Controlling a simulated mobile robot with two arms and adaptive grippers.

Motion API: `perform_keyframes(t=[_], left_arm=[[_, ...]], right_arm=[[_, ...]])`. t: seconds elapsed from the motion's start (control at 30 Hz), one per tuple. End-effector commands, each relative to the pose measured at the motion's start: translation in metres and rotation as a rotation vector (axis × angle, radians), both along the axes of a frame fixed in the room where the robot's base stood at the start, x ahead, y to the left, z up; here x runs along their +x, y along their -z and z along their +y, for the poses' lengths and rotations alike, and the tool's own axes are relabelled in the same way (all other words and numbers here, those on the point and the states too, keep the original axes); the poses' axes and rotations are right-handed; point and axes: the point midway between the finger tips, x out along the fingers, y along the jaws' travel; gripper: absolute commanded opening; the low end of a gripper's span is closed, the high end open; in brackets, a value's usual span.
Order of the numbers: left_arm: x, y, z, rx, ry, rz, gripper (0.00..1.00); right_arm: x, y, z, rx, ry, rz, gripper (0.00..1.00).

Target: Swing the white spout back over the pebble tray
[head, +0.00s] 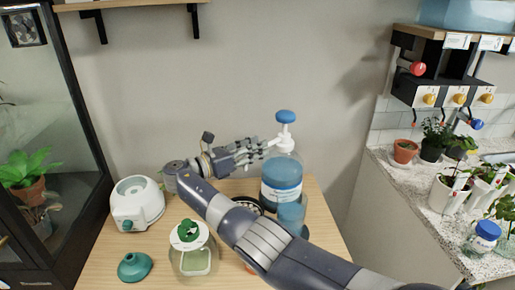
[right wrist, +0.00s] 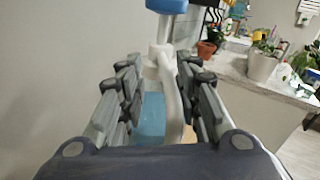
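The white spout (head: 284,138) sits on top of a large clear bottle of blue liquid (head: 282,178), under a blue knob (head: 285,117). My right gripper (head: 258,149) reaches in from the left side of the bottle at spout height. In the right wrist view the white spout (right wrist: 172,92) stands between the two open rows of fingers (right wrist: 162,95), nearer the right row. I cannot tell whether they touch. A dark round rim (head: 246,203) shows partly behind my right arm; I cannot tell whether it is the pebble tray. My left gripper is not in view.
A blue-tinted cup (head: 291,213) stands in front of the bottle. Potted plants line the right counter (head: 405,195).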

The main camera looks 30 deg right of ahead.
Motion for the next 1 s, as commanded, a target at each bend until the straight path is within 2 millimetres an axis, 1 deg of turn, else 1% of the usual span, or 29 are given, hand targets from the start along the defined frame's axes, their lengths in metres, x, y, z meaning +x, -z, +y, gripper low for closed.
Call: perform_keyframes(t=[0.03,0.2,0.4,0.57,1.0], left_arm=[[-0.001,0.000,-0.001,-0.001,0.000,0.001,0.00],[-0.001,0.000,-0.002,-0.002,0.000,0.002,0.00],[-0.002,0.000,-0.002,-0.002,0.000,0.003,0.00],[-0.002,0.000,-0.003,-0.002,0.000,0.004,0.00],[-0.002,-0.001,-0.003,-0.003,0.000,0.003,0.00]], right_arm=[[-0.001,0.001,0.010,0.002,-0.004,0.001,0.31],[-0.005,0.002,0.042,0.002,-0.004,0.004,0.31],[-0.007,0.003,0.059,0.004,-0.002,0.006,0.31],[-0.008,0.004,0.063,0.003,0.000,0.006,0.31],[-0.008,0.003,0.063,0.005,-0.001,0.006,0.31]])
